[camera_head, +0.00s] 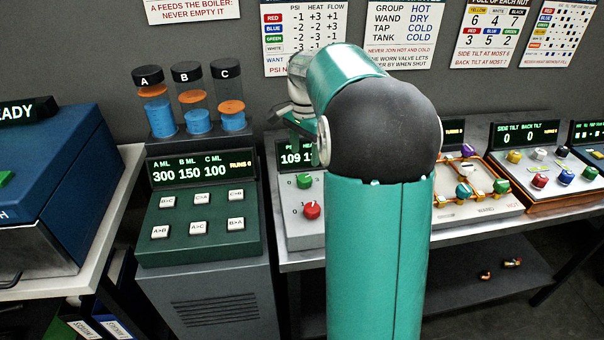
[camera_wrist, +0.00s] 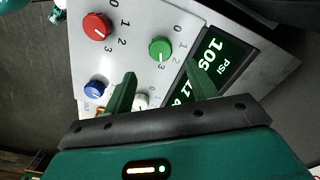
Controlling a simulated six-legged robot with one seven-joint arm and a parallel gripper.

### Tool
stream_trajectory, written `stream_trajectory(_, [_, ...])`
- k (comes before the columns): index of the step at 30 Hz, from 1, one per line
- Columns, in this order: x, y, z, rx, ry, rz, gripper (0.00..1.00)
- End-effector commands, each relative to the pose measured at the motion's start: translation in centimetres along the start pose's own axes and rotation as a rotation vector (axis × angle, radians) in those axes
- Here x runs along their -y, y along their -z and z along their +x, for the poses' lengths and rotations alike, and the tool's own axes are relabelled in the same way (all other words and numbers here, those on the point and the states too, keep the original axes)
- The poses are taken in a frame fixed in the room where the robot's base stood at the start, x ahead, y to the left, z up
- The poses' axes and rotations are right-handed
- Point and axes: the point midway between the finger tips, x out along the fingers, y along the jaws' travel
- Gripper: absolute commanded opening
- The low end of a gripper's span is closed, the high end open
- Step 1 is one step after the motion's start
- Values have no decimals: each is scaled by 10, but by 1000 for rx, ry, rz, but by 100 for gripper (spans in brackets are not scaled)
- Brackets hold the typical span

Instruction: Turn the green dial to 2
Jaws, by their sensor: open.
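The green dial (camera_head: 304,180) is on the light grey panel, above the red dial (camera_head: 312,211) in the head view. In the wrist view the green dial (camera_wrist: 160,49) lies just beyond my gripper (camera_wrist: 161,70). My two fingers are spread and empty, pointing toward the dial, with no visible contact. Printed numbers ring the dial, some partly hidden or small; I cannot tell which number its pointer marks. In the head view my gripper (camera_head: 292,122) is above the panel's display, and my arm hides the panel's right part.
In the wrist view the red dial (camera_wrist: 97,26), blue dial (camera_wrist: 93,89) and a partly hidden white dial (camera_wrist: 141,101) are near the green one. The lit PSI display (camera_wrist: 215,67) is beside my right finger. A dark green button console (camera_head: 200,215) stands left of the panel.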

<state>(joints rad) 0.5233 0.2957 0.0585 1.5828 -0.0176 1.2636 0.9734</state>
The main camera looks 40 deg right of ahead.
Motion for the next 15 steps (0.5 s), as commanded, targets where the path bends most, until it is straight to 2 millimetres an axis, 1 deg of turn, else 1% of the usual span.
stream_trajectory(1, [0, 0, 11, 2, -3, 0, 57])
stream_trajectory(3, [0, -1, 25, 2, -3, 0, 57])
stream_trajectory(9, [1, -3, 60, 1, -2, -3, 57])
stream_trajectory(12, [2, -4, 71, 1, -2, -4, 57])
stream_trajectory(15, [2, -4, 77, 0, 0, -4, 57])
